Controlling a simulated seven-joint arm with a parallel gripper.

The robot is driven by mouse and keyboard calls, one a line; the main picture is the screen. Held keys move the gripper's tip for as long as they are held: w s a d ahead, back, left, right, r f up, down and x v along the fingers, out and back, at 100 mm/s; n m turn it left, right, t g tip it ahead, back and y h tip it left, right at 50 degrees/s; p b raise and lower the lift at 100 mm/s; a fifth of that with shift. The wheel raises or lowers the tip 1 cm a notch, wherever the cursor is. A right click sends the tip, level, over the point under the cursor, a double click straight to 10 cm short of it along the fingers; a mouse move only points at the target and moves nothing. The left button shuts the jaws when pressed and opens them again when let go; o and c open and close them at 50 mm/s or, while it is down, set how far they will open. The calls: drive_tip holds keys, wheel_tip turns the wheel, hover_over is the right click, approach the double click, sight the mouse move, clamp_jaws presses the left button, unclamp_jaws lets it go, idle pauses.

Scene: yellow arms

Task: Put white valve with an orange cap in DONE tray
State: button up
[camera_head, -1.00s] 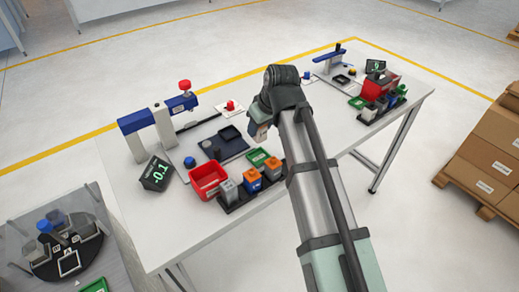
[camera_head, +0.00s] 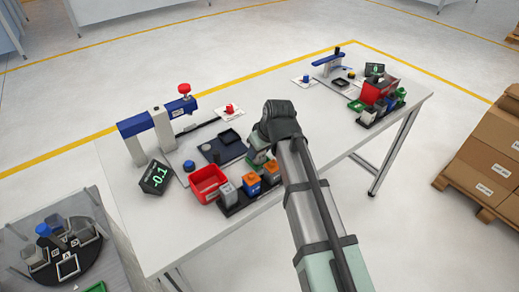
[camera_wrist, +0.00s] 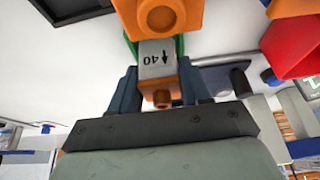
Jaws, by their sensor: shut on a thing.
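My gripper (camera_wrist: 158,82) is shut on a white valve (camera_wrist: 158,56) with an orange cap (camera_wrist: 161,93), held between its two dark blue fingers in the wrist view. A green tray (camera_wrist: 183,46) shows on both sides of the valve's far end. I cannot tell whether the valve touches the tray floor. In the head view my gripper (camera_head: 258,153) is over the small green tray (camera_head: 256,158), mostly hiding it and the valve. No tray label is readable.
A rack beside the green tray holds a grey block (camera_head: 226,189) and orange-capped pieces (camera_head: 251,180). One orange cap (camera_wrist: 158,14) is close to the valve in the wrist view. A red bin (camera_head: 207,185) stands left. A dark tray (camera_head: 230,136) lies behind.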

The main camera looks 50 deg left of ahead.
drive_tip(key=shift+f, duration=0.15)
drive_tip(key=o, duration=1.1)
drive_tip(key=v, duration=1.2)
drive_tip(key=shift+r, duration=0.25)
